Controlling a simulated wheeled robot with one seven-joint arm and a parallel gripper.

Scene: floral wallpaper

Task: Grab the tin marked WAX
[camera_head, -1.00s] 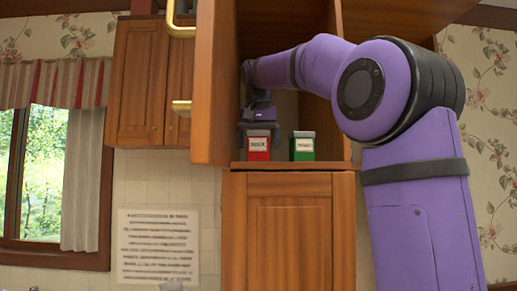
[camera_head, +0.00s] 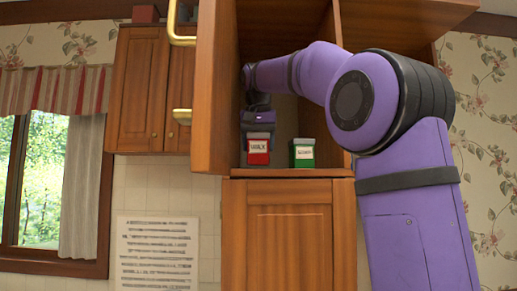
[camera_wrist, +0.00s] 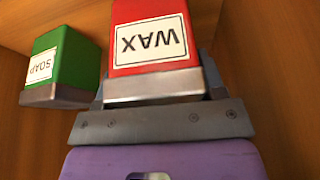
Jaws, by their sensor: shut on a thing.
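The red tin marked WAX (camera_head: 258,153) stands in the open cabinet on its shelf, at the left side. In the wrist view the WAX tin (camera_wrist: 150,40) shows large, its label upside down and its metal lid toward my gripper. My gripper (camera_head: 258,127) comes down on the tin from above and is shut on it. In the wrist view my gripper (camera_wrist: 158,118) has a finger on each side of the lid end. The finger tips are partly hidden by the tin.
A green tin (camera_head: 302,153), labelled SOAP in the wrist view (camera_wrist: 62,65), stands close by on the right. The open cabinet door (camera_head: 211,90) is just left of my gripper. The shelf edge (camera_head: 290,173) runs below the tins.

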